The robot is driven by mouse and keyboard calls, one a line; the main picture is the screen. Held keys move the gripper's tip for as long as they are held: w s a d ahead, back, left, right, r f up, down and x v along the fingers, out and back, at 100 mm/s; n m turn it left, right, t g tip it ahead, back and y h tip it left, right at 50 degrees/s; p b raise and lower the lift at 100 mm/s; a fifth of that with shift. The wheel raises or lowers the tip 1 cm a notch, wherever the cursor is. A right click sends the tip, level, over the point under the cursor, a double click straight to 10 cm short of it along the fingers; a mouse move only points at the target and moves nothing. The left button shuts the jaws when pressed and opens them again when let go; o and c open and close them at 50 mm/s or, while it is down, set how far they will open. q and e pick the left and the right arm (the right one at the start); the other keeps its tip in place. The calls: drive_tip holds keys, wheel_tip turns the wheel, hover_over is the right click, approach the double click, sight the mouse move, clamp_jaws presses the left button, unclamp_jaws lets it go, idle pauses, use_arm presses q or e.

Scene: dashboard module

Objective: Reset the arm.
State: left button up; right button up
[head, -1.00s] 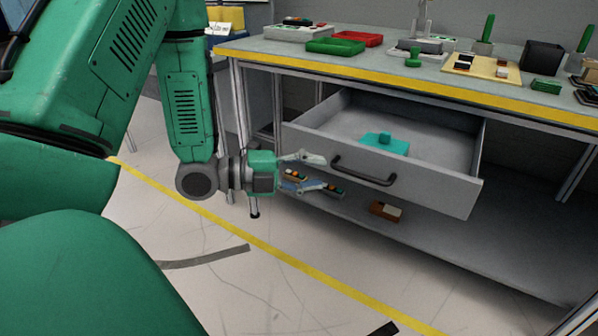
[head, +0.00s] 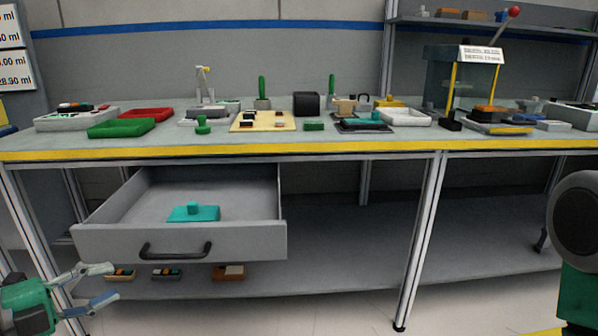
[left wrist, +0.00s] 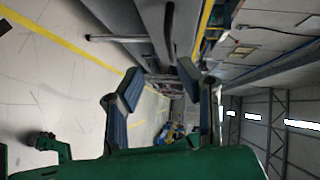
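My left gripper (head: 112,282) is at the lower left of the head view, in front of and left of the open drawer (head: 180,242). Its two fingers are spread with nothing between them. The left wrist view shows the same open gripper (left wrist: 160,84) with an empty gap. The drawer is pulled out, with a black handle (head: 176,250) on its front; the fingers are apart from the handle. A teal block with a knob (head: 193,213) lies inside the drawer. Part of my right arm shows at the right edge; its gripper is out of view.
The workbench (head: 330,151) has a yellow front edge and carries a red tray (head: 146,115), a green tray (head: 121,128), a black box (head: 306,103) and other parts. Small items, including a brown block (head: 229,272), lie on the lower shelf. A bench leg (head: 419,240) stands mid-right.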

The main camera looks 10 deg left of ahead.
use_arm(q)
drive_tip(key=s+d+f+n+g+y, duration=0.25)
drive_tip(key=f+n, duration=0.35)
drive_tip(key=f, duration=0.4)
drive_tip(key=s+d+f+n+g+y, duration=0.1)
drive_tip(key=d+f+n+g+y, duration=0.2)
drive_tip(key=f+n, duration=0.5)
drive_tip(key=s+d+f+n+g+y, duration=0.4)
drive_tip(key=s+f+n+g, duration=0.55)
drive_tip(key=s, duration=0.65)
wheel_tip(320, 180, up, 10)
drive_tip(key=w+m+t+h+p, duration=0.1)
drive_tip(key=m+p, duration=0.1)
drive_tip(key=p, duration=1)
drive_tip(key=shift+d+r+t, duration=0.15)
drive_tip(key=shift+d+t, duration=0.15)
drive_tip(key=shift+t, duration=0.1)
drive_tip(key=shift+w, duration=0.1)
